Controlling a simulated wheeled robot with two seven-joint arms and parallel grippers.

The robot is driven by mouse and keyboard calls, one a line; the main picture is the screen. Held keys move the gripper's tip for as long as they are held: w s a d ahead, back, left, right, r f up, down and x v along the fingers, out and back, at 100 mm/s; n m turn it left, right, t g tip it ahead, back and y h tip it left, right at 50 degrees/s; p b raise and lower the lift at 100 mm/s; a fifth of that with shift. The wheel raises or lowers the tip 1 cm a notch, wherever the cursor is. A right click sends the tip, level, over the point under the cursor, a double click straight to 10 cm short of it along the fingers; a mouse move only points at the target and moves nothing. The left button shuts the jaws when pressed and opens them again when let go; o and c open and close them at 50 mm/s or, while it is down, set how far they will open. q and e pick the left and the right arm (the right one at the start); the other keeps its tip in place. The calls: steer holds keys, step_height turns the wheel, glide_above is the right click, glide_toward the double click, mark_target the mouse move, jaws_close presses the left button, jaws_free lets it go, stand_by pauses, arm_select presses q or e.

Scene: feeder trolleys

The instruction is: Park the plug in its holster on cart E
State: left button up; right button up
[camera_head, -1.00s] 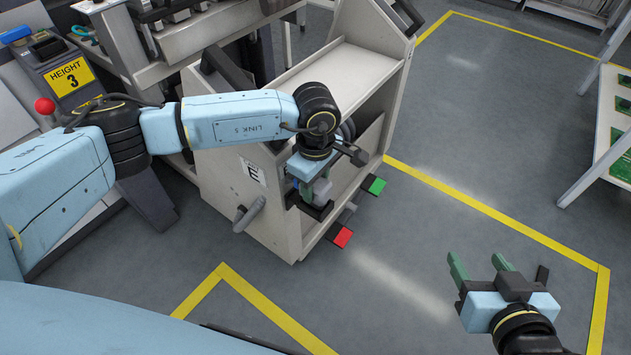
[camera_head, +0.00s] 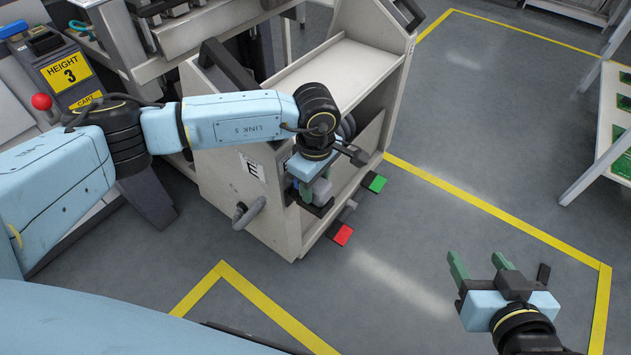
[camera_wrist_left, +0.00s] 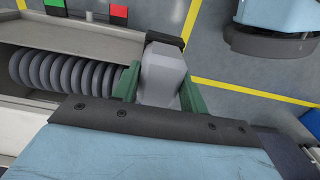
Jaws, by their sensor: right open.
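Cart E (camera_head: 225,165) is a pale grey trolley with an "E" label on its end panel. My left gripper (camera_head: 314,192) is low at the cart's near right corner. In the left wrist view its green fingers (camera_wrist_left: 158,88) are on both sides of the grey plug (camera_wrist_left: 162,72), touching it. The plug also shows in the head view (camera_head: 322,190), partly hidden by the gripper. A dark bracket, seemingly the holster (camera_head: 318,209), is right by the plug; I cannot tell how deep the plug sits. My right gripper (camera_head: 478,268) is open and empty over the floor.
A grey coiled cable (camera_wrist_left: 70,72) lies beside the plug. Red (camera_head: 341,234) and green (camera_head: 375,183) pedals stick out at the cart's foot. The floor between is clear.

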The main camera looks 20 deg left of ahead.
arm_select(q)
steer(key=o, duration=0.4)
step_height(320, 180, up, 14)
steer(key=p, duration=0.4)
steer(key=shift+f+p, duration=0.25)
steer(key=shift+p, duration=0.05)
